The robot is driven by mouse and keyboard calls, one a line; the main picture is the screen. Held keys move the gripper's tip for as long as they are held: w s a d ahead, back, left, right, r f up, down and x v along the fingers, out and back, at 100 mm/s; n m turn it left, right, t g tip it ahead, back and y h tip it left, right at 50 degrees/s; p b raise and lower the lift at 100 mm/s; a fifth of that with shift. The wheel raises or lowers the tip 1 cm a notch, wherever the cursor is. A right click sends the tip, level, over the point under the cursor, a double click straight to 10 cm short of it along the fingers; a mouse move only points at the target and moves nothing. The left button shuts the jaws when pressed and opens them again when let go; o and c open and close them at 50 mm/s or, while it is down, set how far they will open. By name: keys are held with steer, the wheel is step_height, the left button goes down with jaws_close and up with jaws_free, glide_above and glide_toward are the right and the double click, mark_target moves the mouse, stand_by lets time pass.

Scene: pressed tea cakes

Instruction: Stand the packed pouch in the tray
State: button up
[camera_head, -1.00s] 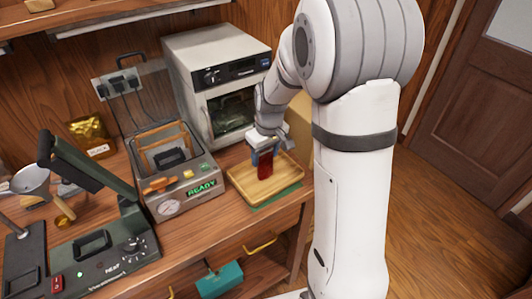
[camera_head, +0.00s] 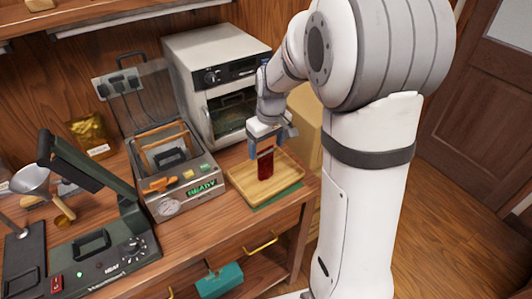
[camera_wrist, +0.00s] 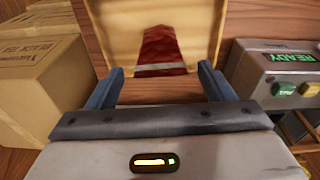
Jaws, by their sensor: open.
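The packed pouch (camera_head: 265,165) is dark red and stands upright in the wooden tray (camera_head: 286,182), near its middle. It also shows in the wrist view (camera_wrist: 159,50), with a pale band across it. My gripper (camera_head: 266,150) is open, with its blue fingers above and around the top of the pouch in the head view. In the wrist view the gripper (camera_wrist: 160,85) has its fingers spread wide, and the pouch appears beyond and between them, apart from both. The tray (camera_wrist: 112,68) shows behind the fingers there. The pouch's lower edge is clear of the jaws.
A sealing machine (camera_head: 182,200) with a READY display stands left of the tray. A white oven (camera_head: 217,75) is behind. Cardboard boxes (camera_wrist: 40,80) stand at the left of the wrist view. A green mat (camera_head: 283,198) lies under the tray. A heat press (camera_head: 95,245) is at the front left.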

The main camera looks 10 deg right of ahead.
mark_target(269, 166)
step_height(269, 166, up, 8)
steer(key=f, duration=0.1)
steer(key=s+m+t, duration=0.1)
steer(key=s+m, duration=0.3)
steer(key=s, duration=1.7)
steer(key=shift+s+r+t+h, duration=0.2)
steer(key=shift+r+t+h, duration=0.1)
steer(key=shift+r+t, duration=0.1)
steer(key=shift+a, duration=0.1)
